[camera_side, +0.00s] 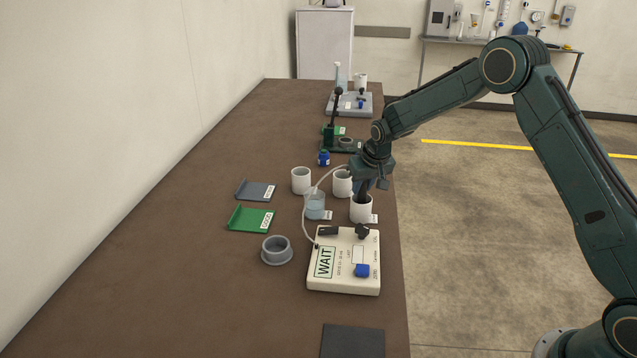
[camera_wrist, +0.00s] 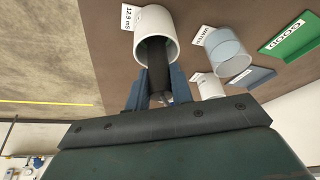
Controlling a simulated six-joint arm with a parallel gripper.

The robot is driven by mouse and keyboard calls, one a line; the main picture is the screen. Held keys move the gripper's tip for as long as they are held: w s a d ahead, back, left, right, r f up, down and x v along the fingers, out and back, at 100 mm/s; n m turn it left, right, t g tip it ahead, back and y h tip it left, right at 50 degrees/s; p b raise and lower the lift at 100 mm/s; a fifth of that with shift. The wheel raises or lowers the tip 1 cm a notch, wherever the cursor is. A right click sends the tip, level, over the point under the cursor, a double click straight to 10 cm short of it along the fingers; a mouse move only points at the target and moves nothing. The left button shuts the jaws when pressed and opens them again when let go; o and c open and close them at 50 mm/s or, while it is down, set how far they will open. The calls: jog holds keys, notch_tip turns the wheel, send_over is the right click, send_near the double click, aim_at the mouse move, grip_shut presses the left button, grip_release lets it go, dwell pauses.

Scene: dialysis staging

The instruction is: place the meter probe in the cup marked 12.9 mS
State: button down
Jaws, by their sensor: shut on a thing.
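My gripper (camera_side: 363,190) is shut on the dark meter probe (camera_wrist: 158,66), which shows between the blue jaws in the wrist view. The probe's lower end points into the mouth of a white cup (camera_side: 361,210), also seen in the wrist view (camera_wrist: 155,22). The tag (camera_wrist: 128,18) beside this cup reads 12.9 mS. The probe's tip is hidden inside the cup; I cannot tell whether it touches the bottom. A pale cable loops from the probe to the cream meter box (camera_side: 345,280), whose panel reads WAIT.
A clear cup of bluish liquid (camera_side: 315,207) stands left of the marked cup. Two white cups (camera_side: 301,180) (camera_side: 342,184) stand behind. A grey ring holder (camera_side: 277,250), a green GOOD tray (camera_side: 243,219) and a grey tray (camera_side: 251,190) lie left. The table's left front is clear.

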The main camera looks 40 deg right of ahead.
jog(key=shift+f, duration=0.1)
jog(key=c, duration=1.2)
grip_release()
jog(key=shift+c, duration=0.2)
jog(key=v, duration=1.2)
